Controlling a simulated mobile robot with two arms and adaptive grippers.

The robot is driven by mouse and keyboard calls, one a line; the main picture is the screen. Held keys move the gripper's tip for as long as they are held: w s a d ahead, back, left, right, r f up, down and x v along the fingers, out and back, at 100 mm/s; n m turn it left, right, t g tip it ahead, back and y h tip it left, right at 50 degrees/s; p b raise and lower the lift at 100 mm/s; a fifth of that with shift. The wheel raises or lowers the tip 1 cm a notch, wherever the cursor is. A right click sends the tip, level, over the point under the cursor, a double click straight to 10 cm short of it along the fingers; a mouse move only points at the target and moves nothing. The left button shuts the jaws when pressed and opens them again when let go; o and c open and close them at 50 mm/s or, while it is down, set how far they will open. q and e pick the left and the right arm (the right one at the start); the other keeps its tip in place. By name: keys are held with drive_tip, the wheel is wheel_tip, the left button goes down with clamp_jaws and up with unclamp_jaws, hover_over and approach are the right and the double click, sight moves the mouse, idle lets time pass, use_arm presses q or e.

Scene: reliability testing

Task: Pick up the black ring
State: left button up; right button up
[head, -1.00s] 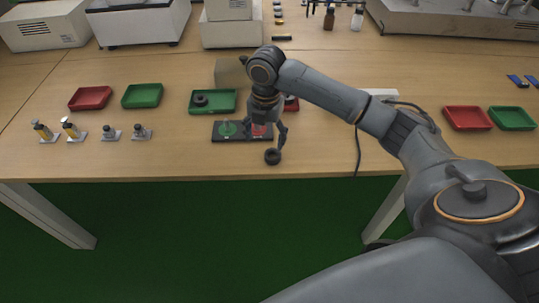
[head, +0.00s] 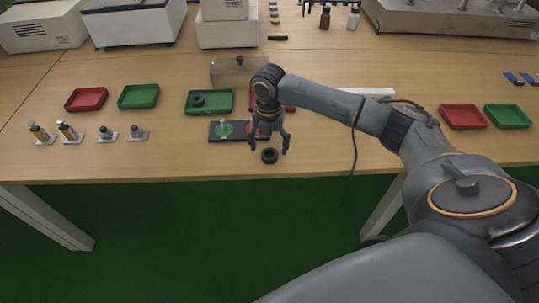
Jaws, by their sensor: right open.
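A black ring (head: 269,156) lies on the wooden table near its front edge. My right gripper (head: 268,148) is open and points down, with its two fingers apart on either side above the ring. I cannot tell whether the fingertips touch the ring or the table. Another black ring (head: 198,100) lies in the green tray (head: 222,104) behind and to the left. My left gripper is not in view.
A dark plate (head: 216,136) with a green and a red disc stands just behind the gripper. A red tray (head: 289,103) is partly hidden behind my arm. Several small fixtures (head: 106,134) stand at left. Trays (head: 463,117) also stand at right. The table front left of the ring is clear.

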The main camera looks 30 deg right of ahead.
sight(270, 152)
wheel_tip(270, 152, down, 4)
drive_tip(key=shift+w+d+r, duration=0.1)
drive_tip(key=shift+d, duration=0.05)
drive_tip(key=c, duration=1.1)
drive_tip(key=shift+c, duration=0.2)
drive_tip(key=shift+r, duration=0.1)
